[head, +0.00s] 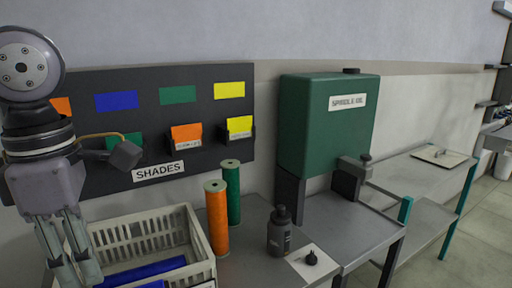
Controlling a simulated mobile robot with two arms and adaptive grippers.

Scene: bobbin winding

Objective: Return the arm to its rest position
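My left arm comes in at the left edge of the head view. Its gripper (78,272) points down in front of the left part of a pale slatted crate (196,242). The two fingers run close side by side, and I cannot tell whether they are apart at the tips. I see nothing clearly held between them. My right arm and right gripper are not in view.
An orange spool (217,220) and a green spool (231,190) stand beside the crate. A dark bottle (279,235) stands near a green machine (325,125). Behind my arm is the dark shades board (150,85). A blue roll (145,274) lies in the crate.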

